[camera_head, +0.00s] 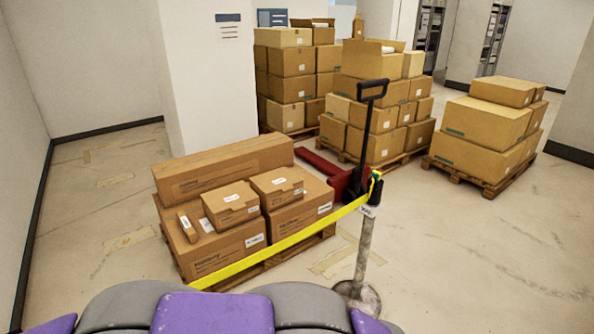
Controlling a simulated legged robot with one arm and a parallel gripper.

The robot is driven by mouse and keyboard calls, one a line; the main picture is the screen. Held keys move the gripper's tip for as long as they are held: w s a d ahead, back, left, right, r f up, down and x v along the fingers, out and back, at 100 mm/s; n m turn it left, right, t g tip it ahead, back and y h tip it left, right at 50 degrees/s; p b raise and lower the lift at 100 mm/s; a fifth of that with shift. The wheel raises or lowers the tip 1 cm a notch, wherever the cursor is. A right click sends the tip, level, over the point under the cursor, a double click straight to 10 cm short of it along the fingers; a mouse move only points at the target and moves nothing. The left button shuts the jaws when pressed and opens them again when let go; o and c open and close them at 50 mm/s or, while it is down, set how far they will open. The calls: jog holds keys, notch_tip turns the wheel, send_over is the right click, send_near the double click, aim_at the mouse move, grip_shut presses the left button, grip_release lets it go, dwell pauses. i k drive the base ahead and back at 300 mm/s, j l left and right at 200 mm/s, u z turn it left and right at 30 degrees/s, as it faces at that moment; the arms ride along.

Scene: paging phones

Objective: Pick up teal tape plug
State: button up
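A yellow barrier tape (290,240) stretches from the lower left up to the head of a grey stanchion post (364,245). The post stands upright on a round base (357,298). Its dark head (376,188) carries a small yellow piece at the top and a white label just below. I cannot make out a clearly teal tape plug; any at the head is too small to tell, and the tape's lower-left end is hidden by the grey and purple shapes at the bottom edge. My gripper is not in view.
A pallet of brown boxes (226,248) stands just behind the tape. A red pallet jack (345,183) with a black handle is behind the post. More stacked boxes (485,135) stand on pallets at the back. Floor to the right of the post is clear.

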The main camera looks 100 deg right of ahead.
aim_at(376, 176)
jog(key=z, duration=3.95)
jog(key=u, duration=0.95)
jog(key=k+u, duration=0.1)
jog(key=u, duration=0.4)
jog(key=l+u, duration=0.1)
jog(key=u, duration=0.85)
jog(key=k+u, duration=0.1)
jog(key=u, duration=0.35)
jog(key=z, duration=2.8)
